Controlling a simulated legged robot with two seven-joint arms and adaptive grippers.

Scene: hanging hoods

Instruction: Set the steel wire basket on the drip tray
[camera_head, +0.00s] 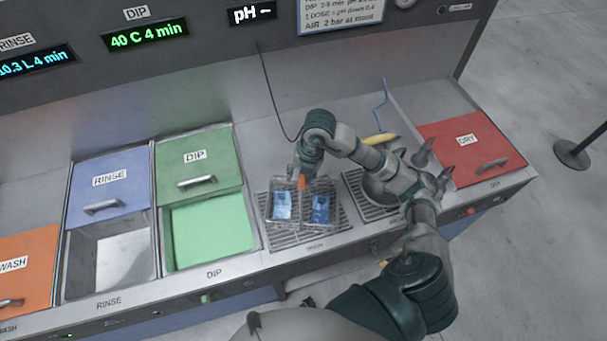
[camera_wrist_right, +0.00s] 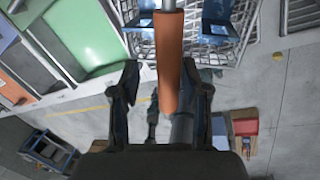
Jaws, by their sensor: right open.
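In the head view, my right gripper (camera_head: 303,168) is just above the basket. My left gripper is not in view.
Left of the tray is the DIP tank (camera_head: 210,235) with its green lid (camera_head: 197,165) pushed back. The RINSE tank's blue lid (camera_head: 110,185) is further left. A second slatted tray (camera_head: 362,190) and the red DRY lid (camera_head: 465,150) lie to the right. A dark cable hangs behind.

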